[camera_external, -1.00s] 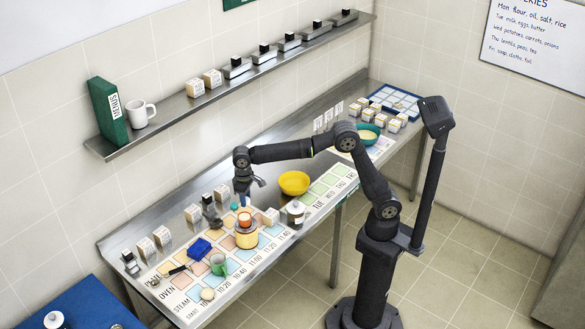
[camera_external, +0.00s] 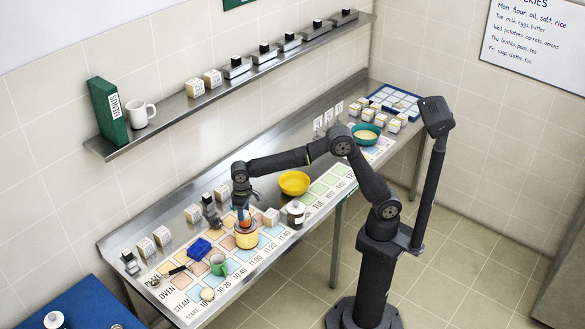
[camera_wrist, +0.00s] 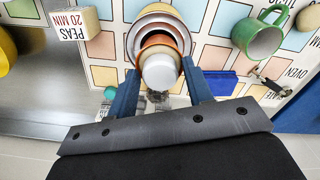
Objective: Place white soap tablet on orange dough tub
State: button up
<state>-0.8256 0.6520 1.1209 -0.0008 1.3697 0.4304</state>
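The white soap tablet (camera_wrist: 160,70) shows in the wrist view as a small white round piece between my two blue fingertips. My gripper (camera_wrist: 161,80) appears shut on it, with a finger close against each side. The orange dough tub (camera_wrist: 158,42) is directly beyond the tablet, partly hidden by it. In the external view the tub (camera_external: 243,226) tops a stack on a wider pale yellow container (camera_external: 246,238), and my gripper (camera_external: 242,212) points down at it. I cannot tell whether the tablet touches the tub.
A lidded jar (camera_external: 295,212), yellow bowl (camera_external: 294,183) and labelled cube (camera_external: 271,217) stand to the right. Labelled cubes (camera_external: 193,213) line the back.

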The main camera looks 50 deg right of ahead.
jog(key=shift+o, duration=0.7)
jog(key=shift+r, duration=0.1)
notch_tip(320, 180, up, 12)
jog(key=shift+f, duration=4.1)
